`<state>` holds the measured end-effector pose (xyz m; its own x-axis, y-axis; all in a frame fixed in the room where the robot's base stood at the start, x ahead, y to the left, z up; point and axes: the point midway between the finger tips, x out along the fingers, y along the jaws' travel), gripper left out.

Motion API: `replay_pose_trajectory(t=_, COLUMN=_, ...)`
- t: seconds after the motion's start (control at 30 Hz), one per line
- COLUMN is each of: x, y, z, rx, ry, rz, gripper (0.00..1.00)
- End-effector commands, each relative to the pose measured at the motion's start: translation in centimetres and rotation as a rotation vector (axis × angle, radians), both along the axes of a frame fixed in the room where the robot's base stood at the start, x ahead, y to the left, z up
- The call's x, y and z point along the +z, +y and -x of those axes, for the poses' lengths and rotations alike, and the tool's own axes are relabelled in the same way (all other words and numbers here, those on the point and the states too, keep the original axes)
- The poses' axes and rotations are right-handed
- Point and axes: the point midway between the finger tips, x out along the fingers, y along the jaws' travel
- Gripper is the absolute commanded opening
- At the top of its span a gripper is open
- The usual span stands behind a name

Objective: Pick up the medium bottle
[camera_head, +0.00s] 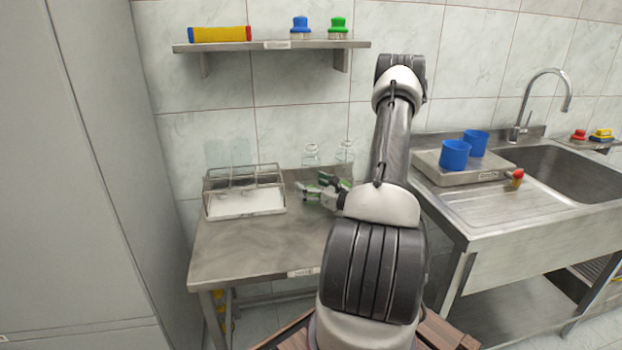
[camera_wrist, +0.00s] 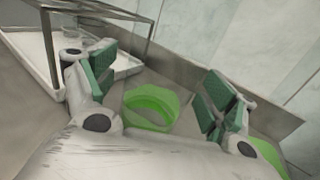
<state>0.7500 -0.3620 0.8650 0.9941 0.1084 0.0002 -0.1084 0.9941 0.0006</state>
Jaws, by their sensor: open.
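Two clear glass bottles stand at the back of the steel table, one on the left (camera_head: 311,154) and one on the right (camera_head: 345,151). Their lower parts are partly hidden by my gripper (camera_head: 317,190); I cannot tell which one is the medium bottle. In the wrist view, my gripper (camera_wrist: 159,85) is open, with green pads spread apart. A green ring-like shape (camera_wrist: 152,105), perhaps part of a bottle, shows between the fingers, apart from both pads. Another green shape (camera_wrist: 268,155) lies beyond the right finger, partly hidden by it.
A wire rack with a white tray (camera_head: 246,203) stands left of my gripper on the steel table (camera_head: 245,250). A shelf (camera_head: 270,46) above holds blue and green caps. A sink (camera_head: 560,170) with blue cups (camera_head: 455,155) is right. The table's front left is clear.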

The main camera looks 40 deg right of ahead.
Motion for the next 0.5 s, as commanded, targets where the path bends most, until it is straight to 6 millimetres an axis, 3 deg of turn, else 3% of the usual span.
replay_pose_trajectory(t=0.07, x=0.00, y=0.00, z=0.02, rx=0.000, ry=0.000, rz=0.000, gripper=0.81)
replay_pose_trajectory(t=0.27, x=0.00, y=0.00, z=0.03, rx=0.000, ry=0.000, rz=0.000, gripper=0.45)
replay_pose_trajectory(t=0.5, x=0.01, y=0.00, z=0.04, rx=0.000, ry=0.000, rz=0.000, gripper=0.42)
